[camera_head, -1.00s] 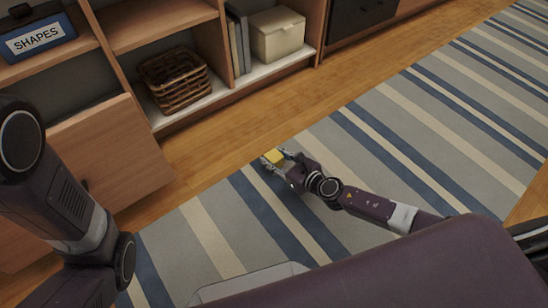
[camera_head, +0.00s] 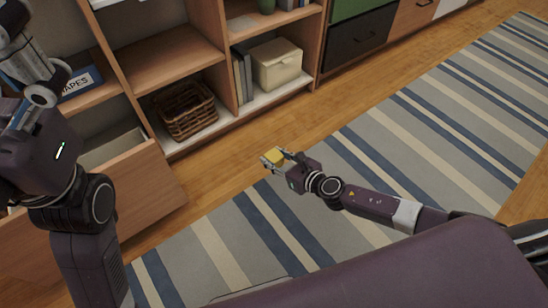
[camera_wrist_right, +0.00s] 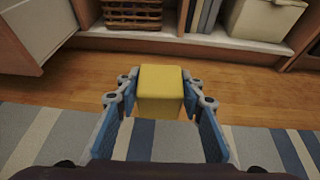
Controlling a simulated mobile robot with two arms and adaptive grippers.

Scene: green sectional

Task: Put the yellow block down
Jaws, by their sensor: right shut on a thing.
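The yellow block (camera_head: 273,156) is a small cube with rounded edges. My right gripper (camera_head: 280,158) is shut on it, with a finger at each side. In the right wrist view the block (camera_wrist_right: 160,90) sits between the fingertips, in front of the wooden floor (camera_wrist_right: 245,102). It appears to be held above the floor near the rug's edge; its exact height is unclear. My left gripper (camera_head: 42,85) is at the upper left, in front of the shelf and partly over the blue SHAPES label. Its fingers overlap other arm parts, so I cannot tell its state.
A wooden shelf unit (camera_head: 170,66) stands at the back, holding a wicker basket (camera_head: 187,108), a cream box (camera_head: 277,63) and upright books. An open drawer (camera_head: 135,190) juts out at left. The striped rug (camera_head: 420,130) is clear, as is the wooden floor strip before the shelf.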

